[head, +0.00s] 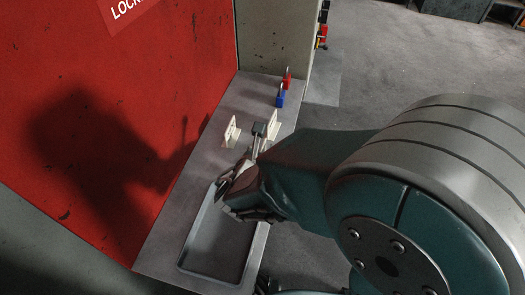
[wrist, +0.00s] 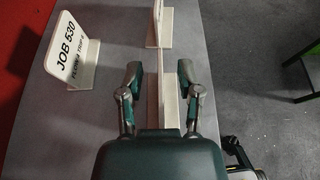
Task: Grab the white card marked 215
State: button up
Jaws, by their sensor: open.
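No 215 is legible. In the head view my gripper (head: 257,143) is low over the shelf, partly hidden by my arm.
The grey shelf (head: 165,245) has a recessed tray (head: 186,243) at its near end. A blue padlock (head: 280,98) and a red padlock (head: 287,80) stand behind the cards. A red panel (head: 150,60) rises along the left. Open floor lies right.

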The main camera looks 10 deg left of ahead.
grip_shut()
jog(key=shift+r, duration=0.15)
